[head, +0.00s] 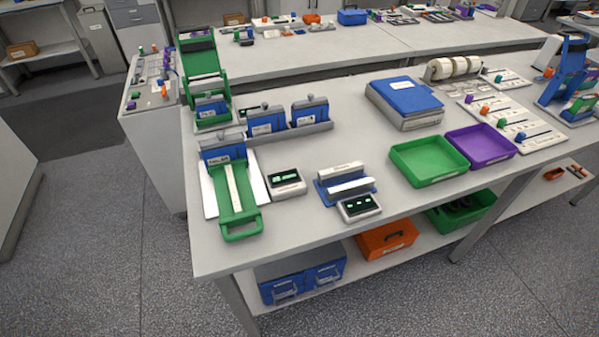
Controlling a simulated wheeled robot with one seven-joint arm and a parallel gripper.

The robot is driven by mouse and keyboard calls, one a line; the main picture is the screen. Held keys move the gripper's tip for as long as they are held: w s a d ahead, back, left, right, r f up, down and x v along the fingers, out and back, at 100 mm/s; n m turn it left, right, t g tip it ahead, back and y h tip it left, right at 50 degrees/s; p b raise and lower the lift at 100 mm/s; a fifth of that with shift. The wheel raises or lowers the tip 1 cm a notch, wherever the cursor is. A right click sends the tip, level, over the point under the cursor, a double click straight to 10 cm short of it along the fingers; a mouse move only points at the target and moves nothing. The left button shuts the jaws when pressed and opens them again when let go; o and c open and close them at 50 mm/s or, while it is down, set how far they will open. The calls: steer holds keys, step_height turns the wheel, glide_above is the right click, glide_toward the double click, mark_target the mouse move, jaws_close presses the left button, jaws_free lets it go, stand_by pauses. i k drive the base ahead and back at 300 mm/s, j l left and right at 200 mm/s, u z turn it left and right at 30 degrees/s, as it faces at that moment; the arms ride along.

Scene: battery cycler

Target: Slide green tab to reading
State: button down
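A row of white slider strips with coloured tabs lies at the right of the bench. The strip at the far end (512,80) carries a small tab (498,77) that looks green, though it is too small to be sure. A small meter (287,182) with a lit green display stands left of centre. A second meter (360,207) with a lit display is near the front edge. Their digits are not legible. My gripper is not in view.
A green tray (428,180) and a purple tray (497,158) lie in front of the strips. A blue-topped box (405,96) and a holder with white rolls (455,68) stand behind. A green-handled fixture (240,230) is at left. The bench middle (300,160) is mostly clear.

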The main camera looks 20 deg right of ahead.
mark_target(503, 122)
steer(key=z, duration=1.5)
